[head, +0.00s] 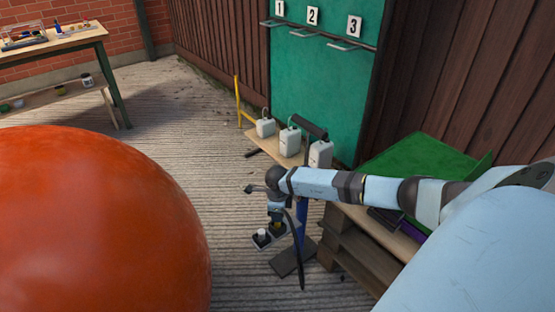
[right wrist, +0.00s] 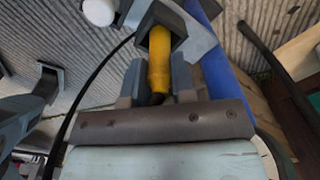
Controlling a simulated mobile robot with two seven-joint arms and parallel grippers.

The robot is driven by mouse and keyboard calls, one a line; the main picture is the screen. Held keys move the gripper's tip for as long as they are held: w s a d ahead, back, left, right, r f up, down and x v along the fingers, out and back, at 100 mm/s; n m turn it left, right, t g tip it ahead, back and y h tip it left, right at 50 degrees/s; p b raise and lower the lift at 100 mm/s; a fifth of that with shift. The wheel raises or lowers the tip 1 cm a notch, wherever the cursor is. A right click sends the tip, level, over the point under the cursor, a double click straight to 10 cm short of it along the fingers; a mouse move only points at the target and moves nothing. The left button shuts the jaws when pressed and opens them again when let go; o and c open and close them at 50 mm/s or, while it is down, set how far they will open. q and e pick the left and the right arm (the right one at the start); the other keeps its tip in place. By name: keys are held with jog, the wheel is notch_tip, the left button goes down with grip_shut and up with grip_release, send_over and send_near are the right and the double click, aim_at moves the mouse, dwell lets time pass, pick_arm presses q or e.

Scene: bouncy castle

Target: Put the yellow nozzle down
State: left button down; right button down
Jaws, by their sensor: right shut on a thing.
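The yellow nozzle (right wrist: 159,62) sits between the fingers of my right gripper (right wrist: 158,85) in the right wrist view, and the gripper is shut on it. Its far end is at or inside a dark square socket (right wrist: 163,22) of a grey holder; how deep it sits I cannot tell. In the head view my right gripper (head: 276,214) points down over the holder (head: 262,241), beside a blue post (head: 301,222) on a dark base plate. Only a small bit of yellow shows there. My left gripper is not in view.
A black hose (head: 297,255) hangs beside the post. A white round piece (head: 263,234) sits in the holder. A big orange ball (head: 90,220) fills the left. White jugs (head: 290,141) stand on a low wooden shelf behind; a pallet stack (head: 360,250) is at right.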

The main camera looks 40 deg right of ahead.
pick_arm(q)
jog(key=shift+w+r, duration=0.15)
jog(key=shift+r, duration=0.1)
pick_arm(e)
jog(key=shift+f, duration=0.25)
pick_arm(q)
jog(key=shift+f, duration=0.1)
pick_arm(e)
jog(key=c, duration=1)
grip_release()
jog(key=shift+f, duration=0.15)
jog(key=shift+o, duration=0.2)
